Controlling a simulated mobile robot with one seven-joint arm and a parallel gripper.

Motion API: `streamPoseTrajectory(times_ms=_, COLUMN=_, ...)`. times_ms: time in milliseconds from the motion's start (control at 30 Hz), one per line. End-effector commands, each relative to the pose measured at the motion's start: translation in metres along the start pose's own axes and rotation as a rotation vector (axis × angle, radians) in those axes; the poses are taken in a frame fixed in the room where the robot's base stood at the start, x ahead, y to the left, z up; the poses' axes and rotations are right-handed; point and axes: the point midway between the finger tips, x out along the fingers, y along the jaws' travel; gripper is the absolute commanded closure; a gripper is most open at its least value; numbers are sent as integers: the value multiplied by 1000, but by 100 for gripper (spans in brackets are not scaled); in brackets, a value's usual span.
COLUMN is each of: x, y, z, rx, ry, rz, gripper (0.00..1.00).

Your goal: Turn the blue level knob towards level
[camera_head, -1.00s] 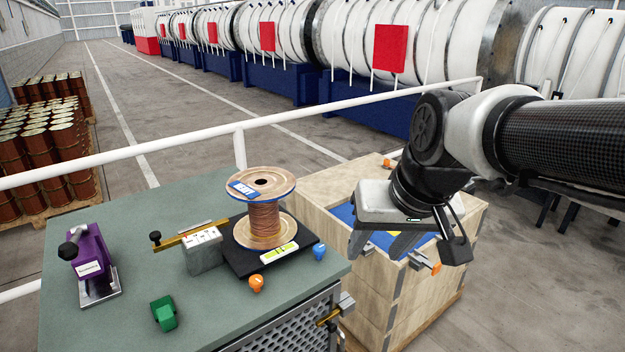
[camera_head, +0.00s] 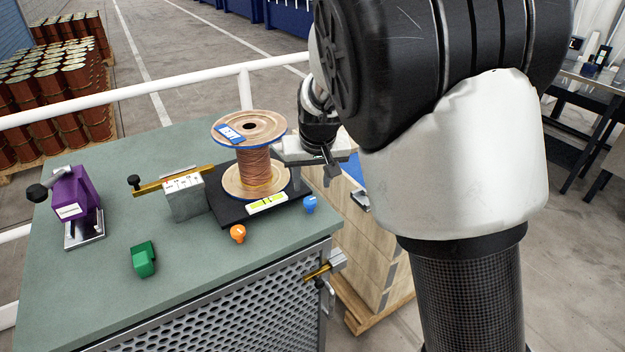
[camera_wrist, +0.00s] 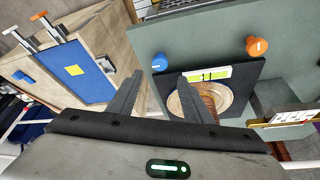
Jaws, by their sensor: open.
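The blue level knob (camera_head: 310,204) sits at the right corner of the black turntable base (camera_head: 236,212) on the green-topped bench. It also shows in the wrist view (camera_wrist: 159,62), just beyond my fingertips. An orange knob (camera_head: 238,233) sits at the front corner. A yellow-green level vial (camera_head: 267,203) lies on the base between them; its bubble is too small to read surely. A copper wire spool (camera_head: 254,160) stands upright on the base. My gripper (camera_wrist: 160,78) is open and empty, its fingers beside the spool and pointing towards the blue knob, apart from it.
On the bench are a grey block with a brass bar (camera_head: 184,198), a purple clamp (camera_head: 75,205) and a green block (camera_head: 144,259). A white railing (camera_head: 150,103) runs behind.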

Motion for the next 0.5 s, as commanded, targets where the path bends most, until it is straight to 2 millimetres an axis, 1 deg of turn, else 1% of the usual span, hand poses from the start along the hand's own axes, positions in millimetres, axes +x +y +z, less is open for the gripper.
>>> streamPoseTrajectory(times_ms=33, x=14, y=1, z=1, rx=2, ry=-3, rz=3, gripper=54)
streamPoseTrajectory(times_ms=200, x=50, y=1, z=1, rx=1, ry=-4, rz=1, gripper=54)
streamPoseTrajectory(times_ms=333, x=71, y=1, z=1, rx=2, ry=-2, rz=2, gripper=54)
streamPoseTrajectory(times_ms=500, x=88, y=0, z=0, rx=0, ry=-1, rz=0, gripper=54)
